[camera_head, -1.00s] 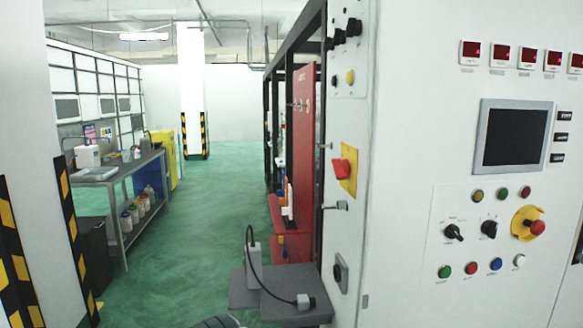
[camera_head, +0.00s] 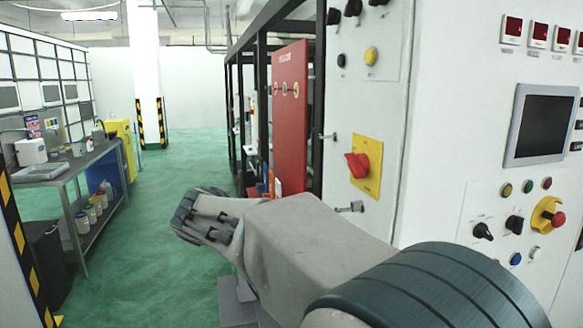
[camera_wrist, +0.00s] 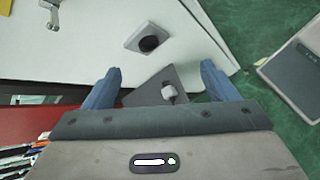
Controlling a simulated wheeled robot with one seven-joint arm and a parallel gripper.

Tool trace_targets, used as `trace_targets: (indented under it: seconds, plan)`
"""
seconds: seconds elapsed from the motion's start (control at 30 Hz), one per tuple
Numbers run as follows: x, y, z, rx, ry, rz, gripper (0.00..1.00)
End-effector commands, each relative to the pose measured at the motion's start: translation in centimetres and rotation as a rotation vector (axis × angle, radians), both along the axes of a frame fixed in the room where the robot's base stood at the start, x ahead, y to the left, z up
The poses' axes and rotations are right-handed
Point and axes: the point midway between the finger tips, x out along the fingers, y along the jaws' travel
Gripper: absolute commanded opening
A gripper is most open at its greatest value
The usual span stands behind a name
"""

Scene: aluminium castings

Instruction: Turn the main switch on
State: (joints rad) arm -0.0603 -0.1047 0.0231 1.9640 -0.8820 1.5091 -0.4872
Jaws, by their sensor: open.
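The main switch appears to be the red rotary handle (camera_head: 358,164) on a yellow plate (camera_head: 368,180), on the narrow side face of the white cabinet. In the head view the handle lies roughly crosswise, slightly tilted. Part of a yellow plate (camera_wrist: 78,8) shows at the top left edge of the wrist view; no red handle is visible there. My gripper (camera_wrist: 160,84) is open and empty, its two blue fingers well apart, apart from the switch. In the head view my arm reaches across below the switch, and the fingers are not clearly seen.
A metal latch (camera_head: 350,207) sticks out below the switch. A grey socket with a black centre (camera_wrist: 148,42) and a grey shelf (camera_wrist: 185,80) lie near the fingers. A red panel (camera_head: 290,120) stands left of the cabinet. The green aisle (camera_head: 195,150) is clear.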

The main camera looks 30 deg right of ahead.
Motion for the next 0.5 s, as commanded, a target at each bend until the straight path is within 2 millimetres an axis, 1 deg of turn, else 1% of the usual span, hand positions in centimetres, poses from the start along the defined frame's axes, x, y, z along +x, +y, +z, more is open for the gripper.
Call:
trace_targets:
  seconds: [0.03,0.07,0.1,0.2,0.23,0.3,0.4,0.5]
  plan:
    - [1.6,-0.7,2.3,-0.104,0.059,0.017,0.80]
    - [2.4,-1.0,3.8,-0.165,0.094,0.022,0.80]
    - [3.2,-1.3,5.6,-0.242,0.138,0.023,0.80]
    - [5.0,-1.5,9.6,-0.405,0.225,0.005,0.80]
    - [5.4,-1.5,10.6,-0.444,0.244,-0.006,0.80]
    - [6.1,-1.2,12.5,-0.519,0.281,-0.028,0.80]
    - [6.7,-0.7,14.2,-0.590,0.314,-0.057,0.80]
    - [6.9,-0.7,15.1,-0.621,0.329,-0.074,0.80]
